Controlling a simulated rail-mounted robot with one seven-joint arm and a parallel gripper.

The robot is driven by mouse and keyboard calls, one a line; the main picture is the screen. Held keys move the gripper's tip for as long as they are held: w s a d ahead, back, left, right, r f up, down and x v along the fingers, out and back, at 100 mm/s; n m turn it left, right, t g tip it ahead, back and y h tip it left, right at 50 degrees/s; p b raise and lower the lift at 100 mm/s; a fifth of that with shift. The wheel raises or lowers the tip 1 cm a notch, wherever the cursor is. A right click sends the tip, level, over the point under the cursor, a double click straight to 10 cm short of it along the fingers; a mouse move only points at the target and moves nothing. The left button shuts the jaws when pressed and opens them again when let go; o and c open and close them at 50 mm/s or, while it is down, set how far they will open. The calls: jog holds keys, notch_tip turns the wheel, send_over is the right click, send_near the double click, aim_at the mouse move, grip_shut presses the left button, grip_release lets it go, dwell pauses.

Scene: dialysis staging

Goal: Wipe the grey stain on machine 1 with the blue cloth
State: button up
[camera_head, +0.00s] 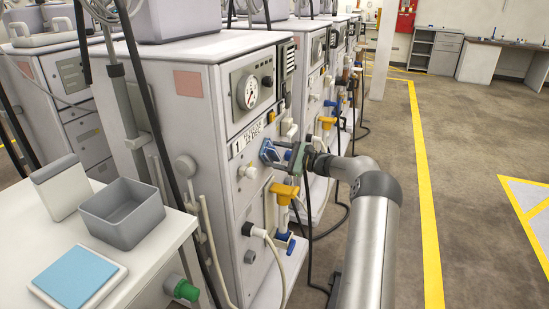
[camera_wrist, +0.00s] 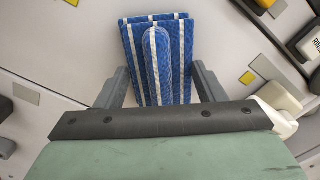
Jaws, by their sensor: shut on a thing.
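The blue cloth (camera_wrist: 135,32), folded with white stripes, is between the fingers of my gripper (camera_wrist: 160,75) in the wrist view. The gripper is shut on it. In the head view the cloth (camera_head: 267,151) is at the front panel of machine 1 (camera_head: 235,190), the nearest machine with a "1" label. My gripper (camera_head: 280,152) is just right of that label, below the round gauge. The cloth looks against or very close to the panel; I cannot tell whether it touches. I cannot make out the grey stain; the cloth and gripper cover part of the panel.
A yellow-orange connector (camera_head: 285,191) and hoses stick out below my gripper. More machines stand in a row behind. A white table (camera_head: 150,262) at the front left holds a grey open bin (camera_head: 125,228) and a light-blue pad (camera_head: 75,275). The floor on the right is clear.

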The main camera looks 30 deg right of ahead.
jog(key=shift+w+d, duration=0.15)
jog(key=shift+s+a+b, duration=0.55)
jog(key=shift+s+a, duration=0.75)
jog(key=shift+a, duration=0.15)
jog(key=shift+s+a+b, duration=0.5)
jog(key=shift+s+a, duration=0.8)
jog(key=shift+a, duration=0.15)
jog(key=shift+s+a+b, duration=0.35)
jog(key=shift+s+a, duration=0.7)
jog(key=shift+a, duration=0.25)
jog(key=v, duration=0.6)
jog(key=shift+p, duration=0.4)
jog(key=shift+d, duration=0.1)
jog(key=shift+p+v, duration=0.3)
jog(key=shift+v, duration=1.15)
